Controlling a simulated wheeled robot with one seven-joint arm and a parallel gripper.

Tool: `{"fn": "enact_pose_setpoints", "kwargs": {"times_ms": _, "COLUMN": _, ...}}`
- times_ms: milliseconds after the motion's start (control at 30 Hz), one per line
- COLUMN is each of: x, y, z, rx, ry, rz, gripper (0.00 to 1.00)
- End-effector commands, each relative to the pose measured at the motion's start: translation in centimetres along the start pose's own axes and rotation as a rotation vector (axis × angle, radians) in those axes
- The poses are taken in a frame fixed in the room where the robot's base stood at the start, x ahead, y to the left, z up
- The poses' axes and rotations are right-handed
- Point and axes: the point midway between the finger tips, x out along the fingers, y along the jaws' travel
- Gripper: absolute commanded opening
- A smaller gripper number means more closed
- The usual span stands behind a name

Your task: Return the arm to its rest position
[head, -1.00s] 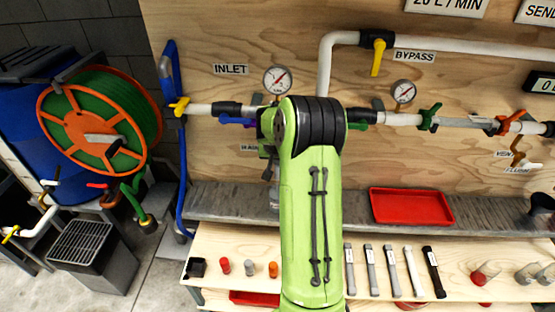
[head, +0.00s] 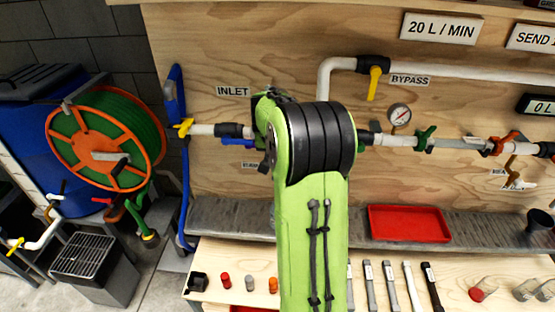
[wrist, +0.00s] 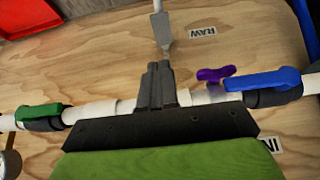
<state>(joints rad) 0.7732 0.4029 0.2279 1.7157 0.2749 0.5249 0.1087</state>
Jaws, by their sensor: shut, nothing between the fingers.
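My arm, a green link (head: 312,240) with a black ribbed elbow (head: 320,140), rises in the middle of the head view, in front of the pipe panel. It hides part of the pipe and the panel behind it. My gripper (wrist: 158,75) shows in the wrist view as dark fingers closed together and empty. In that view the fingers overlap the white pipe (wrist: 110,107), between the green valve handle (wrist: 40,112) and the purple valve handle (wrist: 215,74); I cannot tell whether they touch it. The gripper is hidden behind the arm in the head view.
A blue valve handle (wrist: 262,82) lies right of the fingers in the wrist view. A red tray (head: 408,223) sits on the grey ledge. Several small parts and tools, including a black-handled one (head: 432,285), lie on the bench. A hose reel (head: 100,140) stands left.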

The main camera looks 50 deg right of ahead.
Motion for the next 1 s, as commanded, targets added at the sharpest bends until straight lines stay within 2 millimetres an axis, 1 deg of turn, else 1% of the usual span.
{"fn": "enact_pose_setpoints", "kwargs": {"times_ms": 33, "x": -0.4, "y": 0.0, "z": -0.1, "rx": 0.0, "ry": 0.002, "rz": 0.0, "gripper": 0.0}}
{"fn": "enact_pose_setpoints", "kwargs": {"times_ms": 100, "x": -0.7, "y": 0.0, "z": -0.1, "rx": 0.0, "ry": 0.0, "rz": 0.0, "gripper": 0.0}}
{"fn": "enact_pose_setpoints", "kwargs": {"times_ms": 667, "x": -0.8, "y": -0.2, "z": 0.0, "rx": -0.005, "ry": 0.001, "rz": -0.002, "gripper": 0.0}}
{"fn": "enact_pose_setpoints", "kwargs": {"times_ms": 733, "x": -2.3, "y": -1.2, "z": 0.6, "rx": -0.037, "ry": 0.005, "rz": -0.015, "gripper": 0.0}}
{"fn": "enact_pose_setpoints", "kwargs": {"times_ms": 767, "x": -3.5, "y": -2.0, "z": 1.1, "rx": -0.064, "ry": 0.008, "rz": -0.026, "gripper": 0.0}}
{"fn": "enact_pose_setpoints", "kwargs": {"times_ms": 833, "x": -7.5, "y": -4.2, "z": 3.5, "rx": -0.151, "ry": 0.015, "rz": -0.061, "gripper": 0.0}}
{"fn": "enact_pose_setpoints", "kwargs": {"times_ms": 867, "x": -9.4, "y": -5.2, "z": 5.0, "rx": -0.199, "ry": 0.016, "rz": -0.081, "gripper": 0.0}}
{"fn": "enact_pose_setpoints", "kwargs": {"times_ms": 900, "x": -12.0, "y": -6.2, "z": 7.2, "rx": -0.26, "ry": 0.017, "rz": -0.108, "gripper": 0.0}}
{"fn": "enact_pose_setpoints", "kwargs": {"times_ms": 967, "x": -15.4, "y": -7.0, "z": 10.8, "rx": -0.349, "ry": 0.016, "rz": -0.151, "gripper": 0.0}}
{"fn": "enact_pose_setpoints", "kwargs": {"times_ms": 1000, "x": -17.4, "y": -7.3, "z": 13.3, "rx": -0.408, "ry": 0.014, "rz": -0.182, "gripper": 0.0}}
